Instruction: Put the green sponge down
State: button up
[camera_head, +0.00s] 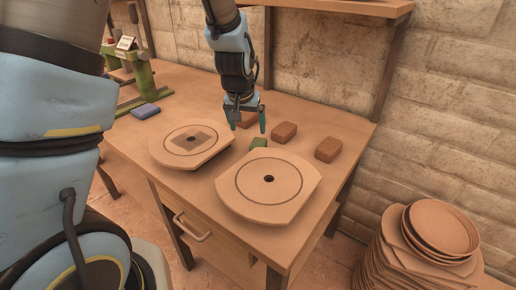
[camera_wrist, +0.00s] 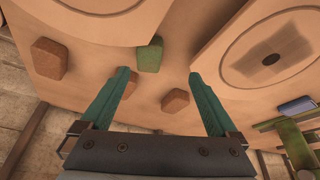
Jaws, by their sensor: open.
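The green sponge (camera_head: 258,144) lies on the wooden table between the two round-marked plates, partly hidden by the near plate's edge in the head view. In the wrist view the green sponge (camera_wrist: 149,55) lies flat, just beyond my fingertips and between their lines. My gripper (camera_head: 245,124) is open and empty above the table, behind the sponge. Its teal fingers also show wide apart in the wrist view (camera_wrist: 158,76), with nothing between the tips.
A plate (camera_head: 268,205) is at front right, another plate (camera_head: 212,155) at left with a grey patch. Brown blocks (camera_head: 285,131) (camera_head: 328,149) lie behind, one more near my gripper (camera_wrist: 175,101). A blue block (camera_head: 146,111) and green press (camera_head: 138,72) are at left.

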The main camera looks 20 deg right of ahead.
aim_at(258, 143)
jog(key=d+f, duration=0.2)
jog(key=f, duration=0.1)
jog(key=w+d+f+p, duration=0.1)
jog(key=f, duration=0.1)
jog(key=shift+d+f, duration=0.2)
jog(key=shift+d, duration=0.1)
jog(key=shift+w+p+x, duration=0.15)
jog(key=shift+p+x, duration=0.45)
jog(key=shift+x, duration=0.75)
jog(key=shift+w+p+x, duration=0.1)
jog(key=shift+p+x, duration=0.5)
jog(key=shift+x, duration=0.75)
jog(key=shift+d+r, duration=0.1)
grip_shut()
